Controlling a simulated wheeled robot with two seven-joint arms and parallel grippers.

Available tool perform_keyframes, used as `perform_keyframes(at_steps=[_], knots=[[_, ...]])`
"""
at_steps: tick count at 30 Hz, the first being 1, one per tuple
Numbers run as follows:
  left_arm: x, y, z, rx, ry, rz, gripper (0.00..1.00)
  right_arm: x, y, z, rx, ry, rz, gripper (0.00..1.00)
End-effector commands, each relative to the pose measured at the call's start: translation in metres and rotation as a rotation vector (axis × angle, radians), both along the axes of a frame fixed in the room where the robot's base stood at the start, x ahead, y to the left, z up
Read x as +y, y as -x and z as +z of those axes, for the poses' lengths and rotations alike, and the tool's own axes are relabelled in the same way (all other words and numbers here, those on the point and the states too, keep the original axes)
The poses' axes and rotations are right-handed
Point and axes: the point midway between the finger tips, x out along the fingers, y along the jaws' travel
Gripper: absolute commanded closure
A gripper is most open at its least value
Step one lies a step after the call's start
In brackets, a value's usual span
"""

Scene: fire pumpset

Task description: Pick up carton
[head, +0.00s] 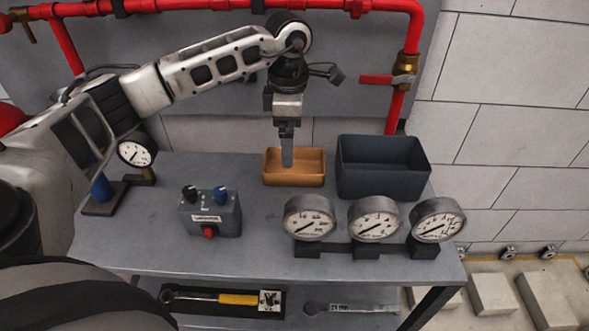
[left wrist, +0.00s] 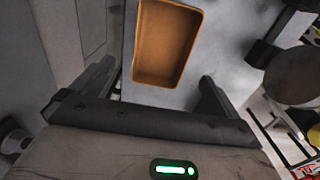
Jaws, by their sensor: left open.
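An open orange-brown carton (head: 294,180) sits at the back middle of the grey table, left of a dark bin. My left gripper (head: 287,160) comes down from above, with its fingers in front of the carton's back part in the head view. In the left wrist view the carton (left wrist: 168,45) lies beyond the open fingers of the left gripper (left wrist: 155,85); it looks empty. The fingers are spread wide and hold nothing. I cannot tell whether a finger touches the carton. My right gripper is not in view.
A dark blue-grey bin (head: 382,167) stands close to the carton's right. Three gauges (head: 366,222) stand in front of the bin. A control box (head: 211,212) and another gauge (head: 135,155) are at left. Red pipes (head: 200,8) run behind. A lower shelf holds tools (head: 225,298).

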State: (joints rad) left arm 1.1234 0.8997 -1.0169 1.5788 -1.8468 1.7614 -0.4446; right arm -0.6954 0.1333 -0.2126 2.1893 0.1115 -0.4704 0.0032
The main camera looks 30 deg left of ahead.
Motion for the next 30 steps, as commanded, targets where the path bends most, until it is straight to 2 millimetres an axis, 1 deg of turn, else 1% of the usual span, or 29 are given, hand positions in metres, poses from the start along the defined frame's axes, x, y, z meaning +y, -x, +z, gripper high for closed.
perform_keyframes(at_steps=[1, 3, 8, 11, 15, 18, 21, 26, 27, 29, 30], knots=[[0.000, 0.000, -0.008, 0.003, -0.001, 0.001, 0.00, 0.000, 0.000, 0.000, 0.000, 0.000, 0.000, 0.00], [0.000, 0.000, -0.015, 0.001, 0.001, 0.000, 0.00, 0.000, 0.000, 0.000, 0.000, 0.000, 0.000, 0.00], [0.000, 0.001, -0.024, 0.001, 0.001, 0.000, 0.00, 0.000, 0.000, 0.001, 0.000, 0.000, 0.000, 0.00], [0.001, 0.002, -0.037, 0.004, 0.000, 0.001, 0.00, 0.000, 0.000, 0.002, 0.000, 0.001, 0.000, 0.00], [0.002, 0.003, -0.059, 0.002, 0.000, 0.002, 0.00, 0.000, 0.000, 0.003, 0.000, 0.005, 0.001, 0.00], [0.001, 0.003, -0.069, 0.001, 0.001, 0.001, 0.00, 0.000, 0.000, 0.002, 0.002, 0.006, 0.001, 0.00], [0.001, 0.003, -0.072, -0.001, 0.001, 0.000, 0.00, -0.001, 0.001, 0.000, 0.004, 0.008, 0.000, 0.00], [0.001, 0.003, -0.072, -0.001, 0.000, 0.000, 0.00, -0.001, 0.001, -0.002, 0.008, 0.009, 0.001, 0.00], [0.001, 0.003, -0.072, -0.001, 0.000, 0.000, 0.06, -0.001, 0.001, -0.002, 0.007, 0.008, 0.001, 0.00], [0.001, 0.003, -0.072, -0.001, 0.000, 0.000, 0.22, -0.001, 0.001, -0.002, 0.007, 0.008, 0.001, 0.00], [0.001, 0.003, -0.072, -0.001, 0.000, 0.000, 0.33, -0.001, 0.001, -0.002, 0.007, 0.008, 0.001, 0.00]])
